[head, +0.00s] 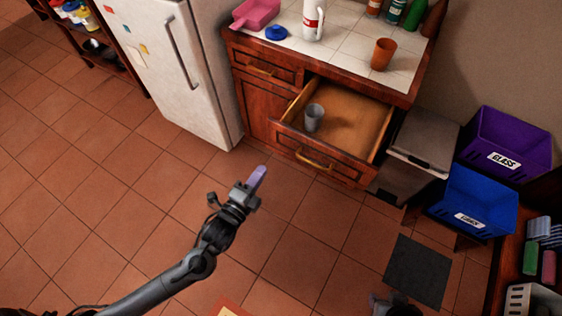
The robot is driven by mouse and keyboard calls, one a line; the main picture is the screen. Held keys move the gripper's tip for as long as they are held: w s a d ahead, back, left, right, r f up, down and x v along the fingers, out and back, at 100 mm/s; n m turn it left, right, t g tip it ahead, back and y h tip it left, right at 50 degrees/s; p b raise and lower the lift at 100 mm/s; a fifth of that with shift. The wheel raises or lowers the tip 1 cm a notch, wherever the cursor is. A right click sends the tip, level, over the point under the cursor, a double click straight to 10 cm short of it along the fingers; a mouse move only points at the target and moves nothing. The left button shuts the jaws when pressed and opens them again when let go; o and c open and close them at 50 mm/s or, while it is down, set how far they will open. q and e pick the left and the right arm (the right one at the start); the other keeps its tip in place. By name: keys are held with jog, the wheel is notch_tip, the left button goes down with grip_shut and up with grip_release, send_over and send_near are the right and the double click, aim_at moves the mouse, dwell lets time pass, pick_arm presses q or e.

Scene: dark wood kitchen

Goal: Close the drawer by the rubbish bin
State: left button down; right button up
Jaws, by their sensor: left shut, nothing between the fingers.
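The drawer (350,144) is pulled open from a dark wood cabinet (258,108) and holds a grey cup (314,117). Its front, with a brass handle (313,162), faces me. The rubbish bin (412,158) is a grey lidded box just right of the drawer. My left gripper (257,178) is shut and empty, above the floor, left of and nearer to me than the drawer front, and apart from it. My right gripper cannot be made out; only a dark grey shape (392,305) shows at the bottom edge.
A white fridge (165,75) stands left of the cabinet. Blue (474,200) and purple (506,145) crates stand right of the bin. The counter holds an orange cup (383,54) and a white bottle (313,20). A dark mat (417,271) lies on the tiles. The floor before the drawer is clear.

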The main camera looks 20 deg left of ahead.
pick_arm(q)
notch_tip(320, 180, down, 9)
jog(key=w+m+b, duration=0.1)
jog(key=w+b, duration=0.1)
jog(key=b, duration=1.2)
send_near(290, 143)
jog(key=shift+t, duration=0.3)
jog(key=w, duration=0.6)
jog(key=shift+d+f, duration=0.3)
jog(key=shift+f, duration=0.05)
jog(key=shift+w+r, duration=0.1)
jog(key=shift+w, duration=0.3)
pick_arm(e)
notch_tip(290, 143, down, 17)
jog(key=shift+r, duration=0.2)
jog(key=shift+a, duration=0.15)
